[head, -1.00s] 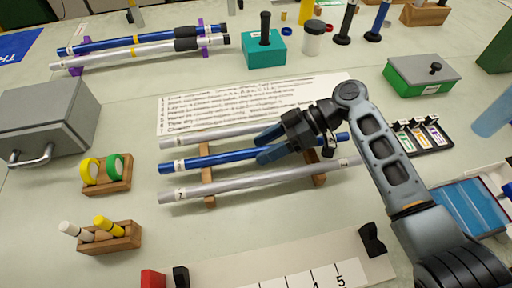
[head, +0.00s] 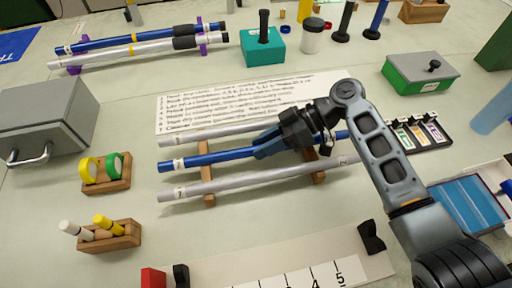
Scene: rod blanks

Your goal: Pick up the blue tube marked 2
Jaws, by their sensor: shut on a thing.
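A blue tube (head: 210,158) lies between two silver tubes on a low wooden rack. A pale label (head: 178,164) is near its left end, but its mark is too small to read. My gripper (head: 262,149) is shut on the blue tube, right of its middle. The tube appears still level with its neighbours; I cannot tell any gap above the rack. The gripper and wrist hide part of its right half.
Silver tubes lie close behind (head: 225,132) and in front (head: 250,180), the front one labelled 7. Another blue tube (head: 120,41) rests on purple stands at back left. A printed sheet (head: 215,100) lies behind the rack.

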